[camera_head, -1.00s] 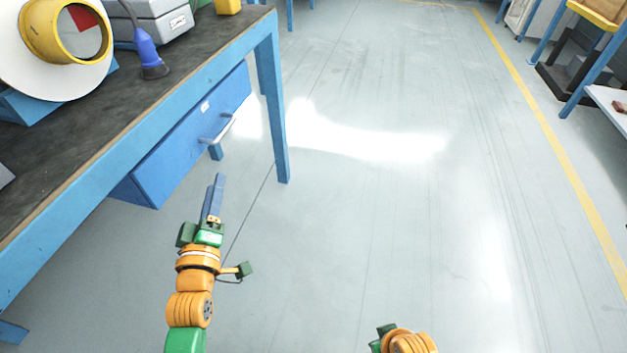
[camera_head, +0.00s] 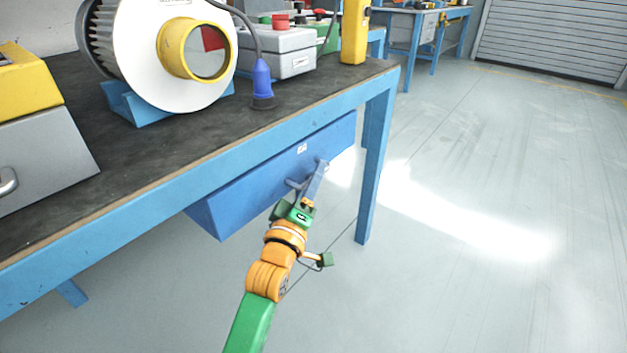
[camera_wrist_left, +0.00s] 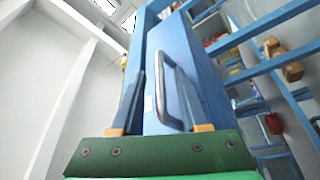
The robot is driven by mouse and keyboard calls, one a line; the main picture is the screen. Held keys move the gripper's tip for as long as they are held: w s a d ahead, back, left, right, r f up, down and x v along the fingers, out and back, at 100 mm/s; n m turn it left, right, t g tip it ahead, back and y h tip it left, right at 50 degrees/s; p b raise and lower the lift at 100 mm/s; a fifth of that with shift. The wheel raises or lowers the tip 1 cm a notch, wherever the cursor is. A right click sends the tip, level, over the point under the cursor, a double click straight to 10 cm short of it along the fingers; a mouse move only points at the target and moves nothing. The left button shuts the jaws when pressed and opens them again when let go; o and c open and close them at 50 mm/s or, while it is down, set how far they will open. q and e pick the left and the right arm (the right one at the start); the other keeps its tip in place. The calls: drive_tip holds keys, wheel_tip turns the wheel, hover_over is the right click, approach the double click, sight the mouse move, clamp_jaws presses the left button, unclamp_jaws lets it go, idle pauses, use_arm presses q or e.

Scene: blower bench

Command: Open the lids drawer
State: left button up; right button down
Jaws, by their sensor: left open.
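The blue drawer (camera_head: 250,187) hangs under the bench top and looks closed. It has a small white label, too small to read, and a grey bar handle (camera_head: 293,184). My left gripper (camera_head: 317,181) is at the handle in the head view and partly covers it. In the left wrist view, the handle (camera_wrist_left: 172,88) shows between the two spread fingers of the left gripper (camera_wrist_left: 163,105), in front of the drawer face (camera_wrist_left: 180,50). I cannot tell whether the fingers touch it. My right gripper is out of view.
The bench (camera_head: 130,178) carries a white-faced blower (camera_head: 140,60) with a yellow ring, a blue nozzle (camera_head: 262,82), a grey box (camera_head: 275,52) and a yellow device (camera_head: 355,30). A blue bench leg (camera_head: 374,165) stands right of the gripper. The floor (camera_head: 460,220) to the right is clear.

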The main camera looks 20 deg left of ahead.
use_arm(q)
clamp_jaws()
idle(1.4)
